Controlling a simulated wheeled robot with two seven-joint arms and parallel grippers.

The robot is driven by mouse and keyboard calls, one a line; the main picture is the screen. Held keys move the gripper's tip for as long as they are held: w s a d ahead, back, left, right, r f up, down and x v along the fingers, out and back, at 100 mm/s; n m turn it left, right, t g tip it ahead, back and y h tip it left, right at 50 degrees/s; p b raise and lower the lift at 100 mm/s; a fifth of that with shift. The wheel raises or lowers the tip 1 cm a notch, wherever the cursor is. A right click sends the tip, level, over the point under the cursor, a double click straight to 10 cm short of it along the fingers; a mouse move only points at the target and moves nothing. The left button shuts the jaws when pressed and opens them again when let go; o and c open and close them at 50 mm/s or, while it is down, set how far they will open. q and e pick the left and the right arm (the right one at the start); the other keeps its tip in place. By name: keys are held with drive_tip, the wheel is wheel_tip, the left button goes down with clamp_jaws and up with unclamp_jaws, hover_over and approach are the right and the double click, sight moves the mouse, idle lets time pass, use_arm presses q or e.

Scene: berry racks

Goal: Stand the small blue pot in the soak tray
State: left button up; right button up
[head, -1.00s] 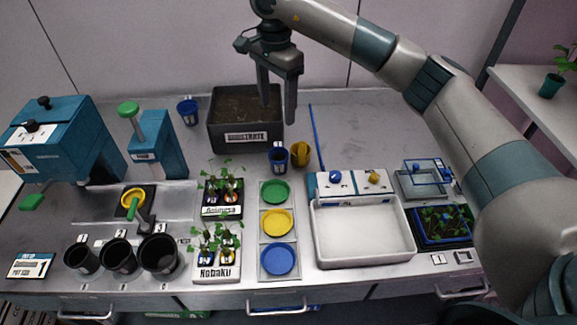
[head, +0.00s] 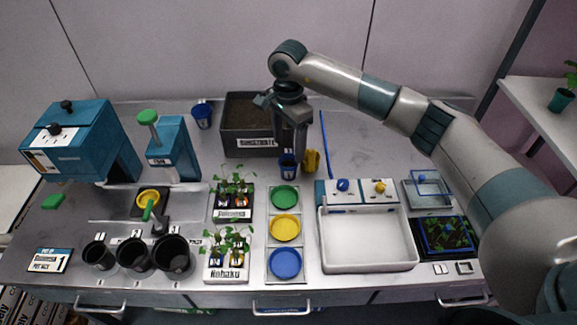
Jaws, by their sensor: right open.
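A small blue pot (head: 288,167) stands on the bench in front of the dark substrate crate, beside a yellow pot (head: 311,160). A second blue pot (head: 202,116) stands at the back left; I cannot tell which of the two is smaller. The soak tray (head: 367,265) is a white, empty-looking basin at the right front, with a blue and a yellow knob behind it. My right gripper (head: 290,148) is open, pointing down just above the nearer blue pot. Its fingers overlap the pot's top in view; I cannot tell whether they touch. My left gripper is not in view.
The substrate crate (head: 240,149) stands behind the gripper. A saucer holder carries green, yellow and blue saucers (head: 285,264) left of the tray. Seedling racks (head: 226,275), black pots (head: 172,254) and teal machines fill the left. A blue rod (head: 324,145) lies right of the yellow pot.

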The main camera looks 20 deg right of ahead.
sight(289, 161)
drive_tip(key=shift+f, duration=0.9)
drive_tip(key=shift+f+p, duration=0.55)
drive_tip(key=shift+f, duration=0.05)
wheel_tip(289, 161, down, 3)
drive_tip(key=shift+f+p, duration=0.15)
drive_tip(key=shift+p, duration=0.5)
drive_tip(key=shift+f, duration=0.65)
drive_tip(key=c, duration=1.2)
drive_tip(key=shift+r, duration=0.1)
